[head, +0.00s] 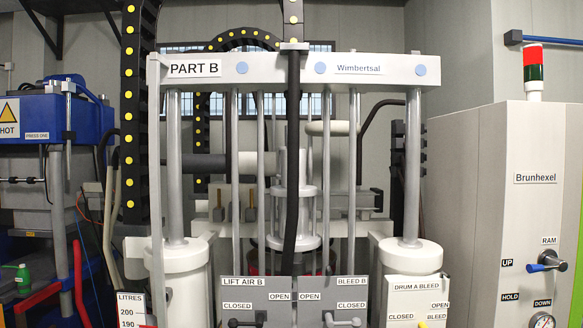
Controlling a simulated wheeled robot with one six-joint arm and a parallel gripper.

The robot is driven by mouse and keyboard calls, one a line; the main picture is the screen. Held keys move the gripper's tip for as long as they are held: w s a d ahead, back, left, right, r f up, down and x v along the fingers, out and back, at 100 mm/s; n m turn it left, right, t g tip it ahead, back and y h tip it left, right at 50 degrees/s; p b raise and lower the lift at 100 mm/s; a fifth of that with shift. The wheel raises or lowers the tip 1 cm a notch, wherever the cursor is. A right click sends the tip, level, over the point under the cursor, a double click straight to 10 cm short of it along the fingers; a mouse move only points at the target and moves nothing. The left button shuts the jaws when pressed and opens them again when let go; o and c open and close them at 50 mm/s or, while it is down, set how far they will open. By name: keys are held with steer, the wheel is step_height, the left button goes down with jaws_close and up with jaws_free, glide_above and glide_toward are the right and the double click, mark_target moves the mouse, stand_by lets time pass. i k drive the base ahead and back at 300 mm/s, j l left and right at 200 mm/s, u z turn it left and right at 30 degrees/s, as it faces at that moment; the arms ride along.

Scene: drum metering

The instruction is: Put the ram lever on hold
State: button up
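The ram lever (538,267) is on the front of the pale grey Brunhexel cabinet (475,200) at the right. It has a blue handle and a grey pivot, under a RAM label (549,240). The handle points left from the pivot, toward the UP label (507,262). The HOLD label (510,297) is below left of the lever and the DOWN label (542,302) is below it. My gripper is not in view.
A white PART B frame (290,70) with posts fills the middle. LIFT AIR B (256,296) and BLEED B (340,297) valve panels sit low in front. A gauge (541,320) is below the lever. A blue press (50,120) stands left.

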mark_target(551, 261)
steer(key=z, duration=1.45)
